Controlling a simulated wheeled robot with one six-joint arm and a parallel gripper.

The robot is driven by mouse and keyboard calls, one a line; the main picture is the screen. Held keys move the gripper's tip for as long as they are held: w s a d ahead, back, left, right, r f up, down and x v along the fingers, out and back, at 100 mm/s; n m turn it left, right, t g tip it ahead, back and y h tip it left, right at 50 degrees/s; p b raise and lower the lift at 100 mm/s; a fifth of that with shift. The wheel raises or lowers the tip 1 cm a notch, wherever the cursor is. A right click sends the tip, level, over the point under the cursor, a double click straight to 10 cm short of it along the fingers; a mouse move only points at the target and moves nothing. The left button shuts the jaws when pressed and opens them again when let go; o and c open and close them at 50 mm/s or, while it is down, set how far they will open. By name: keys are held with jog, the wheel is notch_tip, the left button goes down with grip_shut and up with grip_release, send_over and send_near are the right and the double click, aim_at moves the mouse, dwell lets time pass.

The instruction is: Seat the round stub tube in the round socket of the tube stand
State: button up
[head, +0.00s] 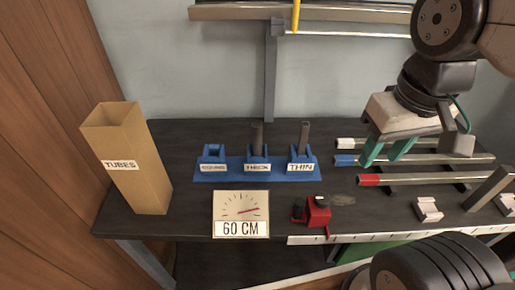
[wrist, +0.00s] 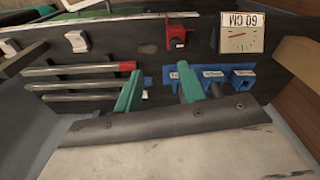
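The blue tube stand (head: 257,176) is on the dark bench, with three labelled sockets in a row. The left socket (head: 214,153) looks empty; its label is too blurred to read surely. Dark upright tubes stand in the THICK socket (head: 257,138) and the THIN socket (head: 304,138). I cannot tell which piece is the round stub tube. My gripper (head: 387,156) is open and empty, to the right of the stand and above the bench. In the wrist view its two green fingers (wrist: 160,84) are apart, and the stand (wrist: 214,77) is partly hidden behind one.
A cardboard TUBES box (head: 128,185) stands at the left. A 60 CM dial card (head: 241,213) and a red clamp (head: 316,212) are at the front. Long tubes with white, blue and red ends (head: 425,179) lie at the right, near small white blocks (head: 427,209).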

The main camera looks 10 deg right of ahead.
jog(key=shift+o, duration=1.1)
jog(key=shift+a, duration=0.1)
jog(key=m+g, duration=0.1)
jog(key=g, duration=0.1)
send_over(257, 139)
jog(key=w, duration=0.1)
notch_tip(257, 139, down, 10)
jog(key=shift+r, duration=0.1)
jog(key=shift+w+r+m+t, duration=0.1)
jog(key=shift+w+m+t, duration=0.2)
jog(key=shift+m, duration=0.2)
notch_tip(257, 139, down, 8)
jog(key=shift+s+r, duration=0.1)
